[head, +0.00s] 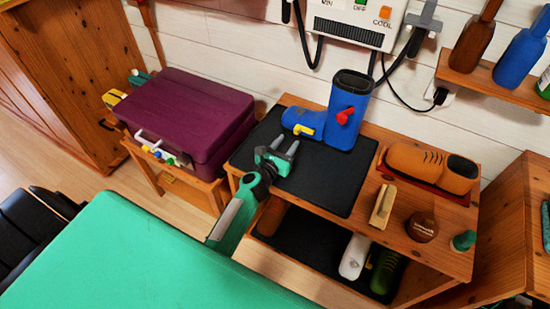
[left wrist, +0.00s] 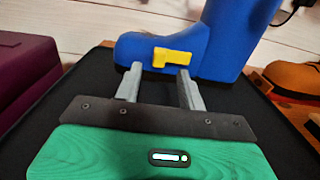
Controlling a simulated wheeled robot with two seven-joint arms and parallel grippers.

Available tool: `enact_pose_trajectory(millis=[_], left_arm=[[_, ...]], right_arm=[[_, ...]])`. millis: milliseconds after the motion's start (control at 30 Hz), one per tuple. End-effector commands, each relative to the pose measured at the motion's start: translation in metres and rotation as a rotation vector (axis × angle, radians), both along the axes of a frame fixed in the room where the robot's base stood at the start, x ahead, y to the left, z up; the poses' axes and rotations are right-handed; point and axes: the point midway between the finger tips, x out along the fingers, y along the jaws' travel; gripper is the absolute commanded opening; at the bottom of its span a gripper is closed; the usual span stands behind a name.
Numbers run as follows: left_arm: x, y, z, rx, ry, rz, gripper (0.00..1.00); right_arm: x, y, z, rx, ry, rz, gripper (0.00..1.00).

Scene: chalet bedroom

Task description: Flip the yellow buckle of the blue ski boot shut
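The blue ski boot (head: 345,112) stands upright on a black mat (head: 325,178) on the wooden bench, its toe to the left. Its yellow buckle (head: 304,130) is on the foot part, and a red buckle (head: 345,115) is higher on the shaft. In the left wrist view the yellow buckle (left wrist: 172,57) shows on the boot's side (left wrist: 225,40), just beyond the fingertips. My left gripper (head: 278,150) is open and empty in front of the boot, apart from it. It also shows in the left wrist view (left wrist: 158,75). My right gripper is not in view.
A purple case (head: 190,115) stands on a low stand to the left. Brown shoes (head: 430,165), a wooden brush (head: 383,205), a round brown tin (head: 422,227) and a green-topped item (head: 463,240) sit right of the mat. A heater box (head: 355,22) hangs behind.

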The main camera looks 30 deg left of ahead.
Motion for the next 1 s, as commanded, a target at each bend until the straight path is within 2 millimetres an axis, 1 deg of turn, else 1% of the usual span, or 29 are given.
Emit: enact_pose_trajectory(millis=[33, 200, 300, 400, 567, 833, 1000], left_arm=[[-0.011, 0.001, -0.001, 0.001, 0.002, 0.000, 0.40], [-0.043, 0.002, -0.002, 0.001, 0.001, 0.000, 0.40], [-0.059, 0.003, -0.001, 0.000, 0.001, 0.001, 0.40], [-0.070, 0.004, -0.001, -0.001, 0.001, 0.001, 0.40], [-0.080, 0.004, 0.000, -0.001, 0.000, 0.000, 0.40], [-0.081, 0.004, 0.000, 0.000, 0.000, 0.000, 0.40], [-0.081, 0.004, 0.000, 0.000, 0.000, 0.000, 0.40]], right_arm=[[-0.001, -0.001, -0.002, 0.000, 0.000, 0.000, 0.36], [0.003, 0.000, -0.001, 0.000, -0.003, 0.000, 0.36], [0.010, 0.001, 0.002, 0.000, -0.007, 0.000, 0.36], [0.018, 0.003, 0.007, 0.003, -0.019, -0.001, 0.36], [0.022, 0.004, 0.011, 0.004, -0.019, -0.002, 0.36], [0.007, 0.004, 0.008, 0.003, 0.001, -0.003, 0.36], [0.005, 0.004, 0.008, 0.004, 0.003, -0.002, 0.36]])
